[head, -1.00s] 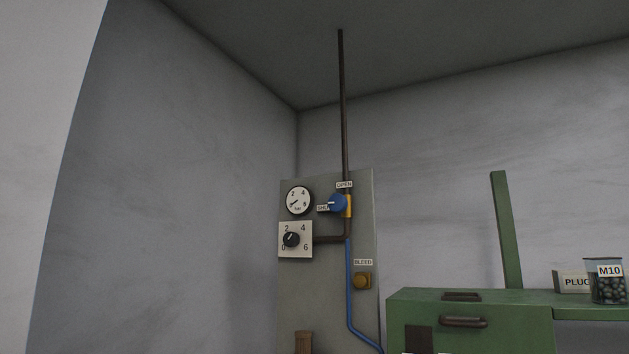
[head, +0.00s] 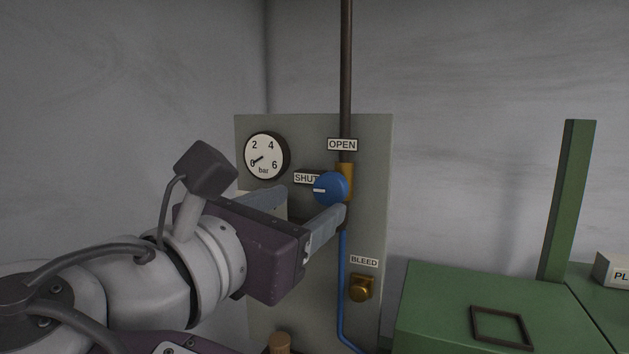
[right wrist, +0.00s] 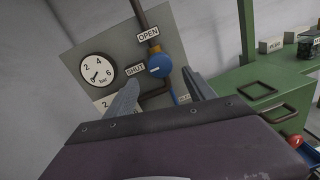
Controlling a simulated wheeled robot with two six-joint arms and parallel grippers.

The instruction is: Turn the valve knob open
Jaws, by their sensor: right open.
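The blue round valve knob (head: 331,188) sits on the brass valve body of a pipe, on a grey panel. Its white mark points left, toward the SHUT label (head: 306,178); the OPEN label (head: 342,145) is above it. My right gripper (head: 314,200) is open and empty, its fingers pointing at the panel just below and left of the knob in the head view. In the right wrist view the knob (right wrist: 159,66) appears between and slightly beyond the two fingertips, with no contact visible. My left gripper is not in view.
A pressure gauge (head: 266,156) left of the knob reads about 0. The regulator dial below it is mostly hidden by my gripper. A brass BLEED knob (head: 359,288) and a blue hose (head: 342,290) are below. A green machine (head: 450,300) stands at the right.

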